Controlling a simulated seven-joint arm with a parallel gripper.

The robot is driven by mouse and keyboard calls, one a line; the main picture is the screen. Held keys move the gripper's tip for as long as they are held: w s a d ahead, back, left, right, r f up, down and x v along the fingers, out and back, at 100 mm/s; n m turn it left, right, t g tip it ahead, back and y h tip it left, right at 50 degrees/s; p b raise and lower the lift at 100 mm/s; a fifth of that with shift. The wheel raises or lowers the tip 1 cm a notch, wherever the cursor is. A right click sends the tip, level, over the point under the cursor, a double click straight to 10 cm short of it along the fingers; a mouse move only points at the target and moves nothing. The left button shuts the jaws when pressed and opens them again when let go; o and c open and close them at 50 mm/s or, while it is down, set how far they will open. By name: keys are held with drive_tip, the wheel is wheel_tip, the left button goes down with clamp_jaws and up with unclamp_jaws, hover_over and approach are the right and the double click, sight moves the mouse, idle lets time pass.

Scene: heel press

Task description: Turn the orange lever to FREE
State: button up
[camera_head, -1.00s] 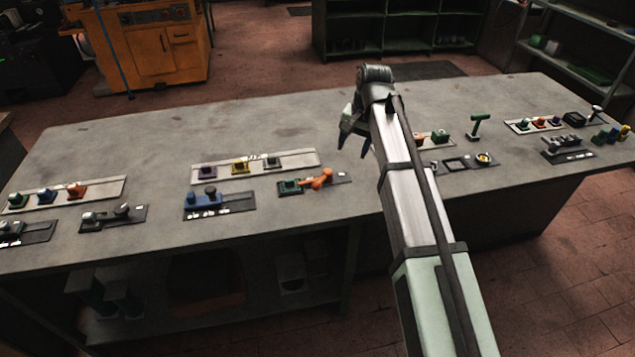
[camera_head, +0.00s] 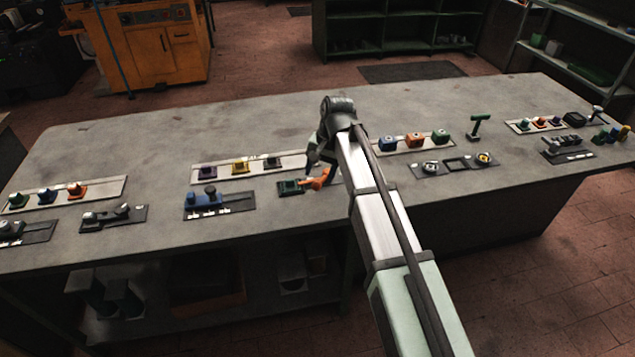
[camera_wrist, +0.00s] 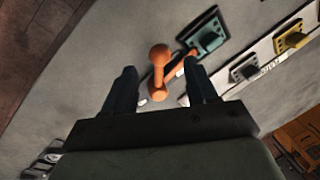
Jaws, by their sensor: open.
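The plate's labels are not readable.
A light strip (camera_head: 222,176) with several coloured blocks lies just behind. A blue device (camera_head: 205,200) sits to the left. Another strip (camera_head: 390,150) and a dark plate with round parts (camera_head: 455,168) lie to the right. The table's back middle is clear.

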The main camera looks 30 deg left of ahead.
sight(317, 182)
drive_tip(key=shift+s+a+f, duration=0.1)
drive_tip(key=shift+a+f, duration=0.15)
drive_tip(key=shift+f, duration=1)
drive_tip(key=shift+a+f, duration=0.2)
drive_tip(key=shift+f, duration=1)
drive_tip(key=shift+c, duration=0.3)
clamp_jaws()
